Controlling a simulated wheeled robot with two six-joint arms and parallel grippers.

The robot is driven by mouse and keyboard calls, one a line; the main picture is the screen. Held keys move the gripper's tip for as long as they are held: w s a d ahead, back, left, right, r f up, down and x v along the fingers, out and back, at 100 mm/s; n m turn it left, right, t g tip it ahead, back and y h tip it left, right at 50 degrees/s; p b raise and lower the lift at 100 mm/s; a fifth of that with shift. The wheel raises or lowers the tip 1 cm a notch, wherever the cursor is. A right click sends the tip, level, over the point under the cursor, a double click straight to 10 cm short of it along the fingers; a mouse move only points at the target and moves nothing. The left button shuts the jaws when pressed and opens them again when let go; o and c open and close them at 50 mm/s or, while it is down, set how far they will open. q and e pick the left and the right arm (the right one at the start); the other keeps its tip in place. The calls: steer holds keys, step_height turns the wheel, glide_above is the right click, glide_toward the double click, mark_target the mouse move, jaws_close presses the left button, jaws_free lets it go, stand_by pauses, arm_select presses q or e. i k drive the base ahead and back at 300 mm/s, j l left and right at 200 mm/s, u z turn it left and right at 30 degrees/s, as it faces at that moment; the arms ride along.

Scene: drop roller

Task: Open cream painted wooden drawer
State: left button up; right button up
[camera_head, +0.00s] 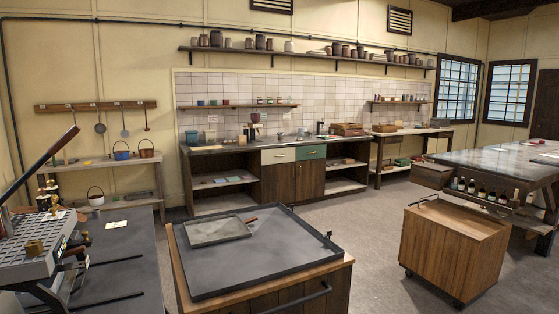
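The cream painted wooden drawer (278,156) is in the long counter against the back wall, right of the open shelves on the counter's left side. Its front looks flush with the counter, so it appears closed. A small dark handle or knob seems to show on its front, too small to make out well. A green drawer (311,152) sits directly to its right, and brown wooden cupboard doors (292,182) are below both. Neither of my grippers shows in this view.
A wooden cabinet with a dark rimmed tray top (310,262) stands in the near middle. A wheeled wooden cart (453,250) is at the right. A lever press (35,240) stands at the left. Open grey floor (355,215) lies before the counter.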

mark_target(269, 156)
steer(key=i+l+z, duration=0.2)
steer(key=i+z, duration=0.55)
steer(key=i, duration=0.15)
steer(key=i+z, duration=0.4)
steer(key=i+l+z, duration=0.2)
steer(key=i+z, duration=0.15)
steer(key=i, duration=0.55)
steer(key=i+z, duration=0.4)
steer(key=i, duration=0.5)
steer(key=i+j+u, duration=0.2)
steer(key=i+u, duration=0.25)
steer(key=i+j+u, duration=0.1)
steer(key=u, duration=0.35)
steer(key=i+l+u, duration=0.15)
steer(key=i+u, duration=0.3)
steer(key=i+l+u, duration=0.15)
steer(key=i+u, duration=0.3)
steer(key=i+j+u, duration=0.35)
steer(key=i, duration=0.45)
steer(key=i+l+u, duration=0.1)
steer(key=i+u, duration=0.25)
steer(key=i, duration=0.45)
steer(key=i+l, duration=0.1)
steer(key=i, duration=0.9)
steer(key=i+l+u, duration=0.1)
steer(key=i, duration=0.9)
